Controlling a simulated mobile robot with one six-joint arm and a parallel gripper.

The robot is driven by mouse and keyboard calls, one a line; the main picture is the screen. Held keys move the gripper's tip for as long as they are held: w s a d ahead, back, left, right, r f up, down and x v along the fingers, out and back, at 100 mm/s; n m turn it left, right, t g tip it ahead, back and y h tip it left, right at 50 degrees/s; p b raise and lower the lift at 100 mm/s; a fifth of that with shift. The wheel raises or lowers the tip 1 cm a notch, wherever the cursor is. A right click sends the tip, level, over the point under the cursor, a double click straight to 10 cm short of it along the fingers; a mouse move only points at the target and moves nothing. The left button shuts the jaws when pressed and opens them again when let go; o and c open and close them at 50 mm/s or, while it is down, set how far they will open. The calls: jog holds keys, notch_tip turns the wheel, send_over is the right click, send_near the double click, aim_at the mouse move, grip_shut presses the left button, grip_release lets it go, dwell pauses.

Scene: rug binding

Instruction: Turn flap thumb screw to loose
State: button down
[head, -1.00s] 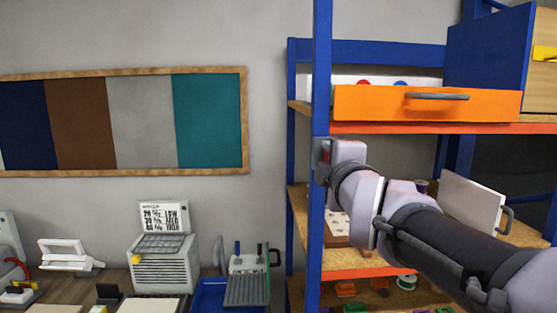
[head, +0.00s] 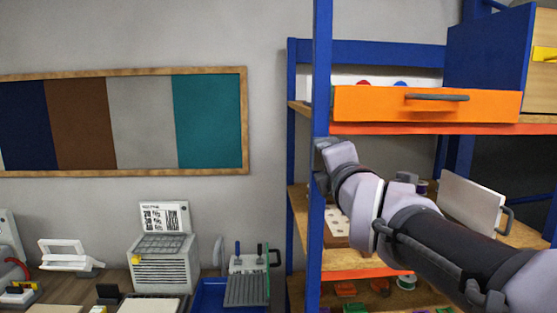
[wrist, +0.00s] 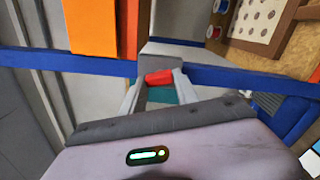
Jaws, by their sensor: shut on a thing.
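In the wrist view, my gripper (wrist: 157,85) is shut on a small red piece (wrist: 159,77), which spans the gap between its two pale fingers. The red piece appears to be the flap thumb screw, beside a grey block (wrist: 165,55) on the blue shelf post (wrist: 235,74). A teal patch shows between the fingers, below the red piece. In the head view, my gripper is at the blue post (head: 320,70), just below the orange drawer (head: 425,103). The fingertips and the screw cannot be made out there. No flap can be clearly told.
Shelf boards (head: 350,260) with several small items lie below my arm. A white panel (head: 470,203) with a dark handle stands right of my arm. A bench with a white box-shaped machine (head: 163,262) and a blue tray (head: 212,295) is at lower left.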

jog(key=c, duration=0.9)
grip_release()
